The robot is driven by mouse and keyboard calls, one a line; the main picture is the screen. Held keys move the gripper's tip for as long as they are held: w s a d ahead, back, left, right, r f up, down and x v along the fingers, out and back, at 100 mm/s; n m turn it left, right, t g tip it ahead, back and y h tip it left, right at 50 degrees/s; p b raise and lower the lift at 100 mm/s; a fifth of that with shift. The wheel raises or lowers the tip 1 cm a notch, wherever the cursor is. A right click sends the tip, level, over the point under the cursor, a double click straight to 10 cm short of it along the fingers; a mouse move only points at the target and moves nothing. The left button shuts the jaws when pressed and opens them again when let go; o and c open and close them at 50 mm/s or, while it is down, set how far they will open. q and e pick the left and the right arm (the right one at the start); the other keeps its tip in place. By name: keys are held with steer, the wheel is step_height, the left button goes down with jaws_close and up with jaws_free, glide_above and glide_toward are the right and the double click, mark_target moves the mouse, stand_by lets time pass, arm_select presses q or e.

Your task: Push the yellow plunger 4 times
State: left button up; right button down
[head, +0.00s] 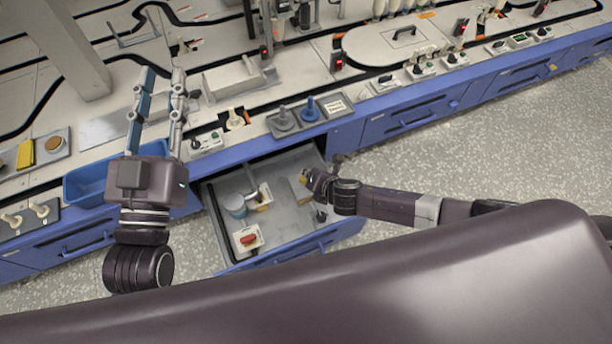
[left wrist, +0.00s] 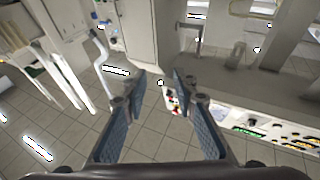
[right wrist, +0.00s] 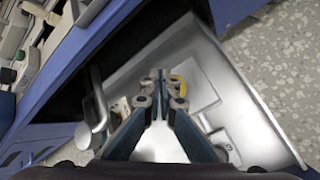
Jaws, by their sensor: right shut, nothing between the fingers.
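A yellow round piece, apparently the plunger (right wrist: 181,83), shows in the right wrist view on a pale plate inside the open drawer. It is partly hidden behind my right gripper's fingertips (right wrist: 162,82). My right gripper also shows in the head view (head: 312,182), reaching into the right side of the drawer. Its fingers are shut and empty, at or very close to the yellow piece; I cannot tell whether they touch it. My left gripper (head: 162,88) is raised over the bench's left part, fingers apart and empty.
The open grey drawer (head: 282,222) also holds a grey cup-like piece (head: 235,205) and a red button on a pale block (head: 248,239). A blue tray (head: 85,183) lies left. Floor right of the drawer is clear.

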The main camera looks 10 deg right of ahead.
arm_select(q)
steer(key=shift+f, duration=0.25)
steer(key=shift+w, duration=0.1)
arm_select(e)
steer(key=shift+r, duration=0.15)
steer(key=shift+r+p, duration=0.55)
steer(key=shift+p, duration=0.2)
arm_select(q)
step_height(320, 180, down, 15)
steer(key=s+a+g+y+p, duration=0.2)
steer(key=g, duration=0.6)
arm_select(e)
steer(key=shift+r, duration=1.05)
steer(key=shift+r+p, duration=0.75)
steer(key=shift+p, duration=0.15)
arm_select(q)
steer(key=s+a+f+g+y, duration=0.2)
steer(key=s+a+f+g, duration=0.2)
steer(key=s+f, duration=0.5)
steer(key=shift+s+a+n+g, duration=0.15)
steer(key=shift+s+n+g, duration=0.15)
steer(key=shift+s+g, duration=0.8)
steer(key=shift+w+f, duration=0.1)
steer(key=shift+w, duration=0.2)
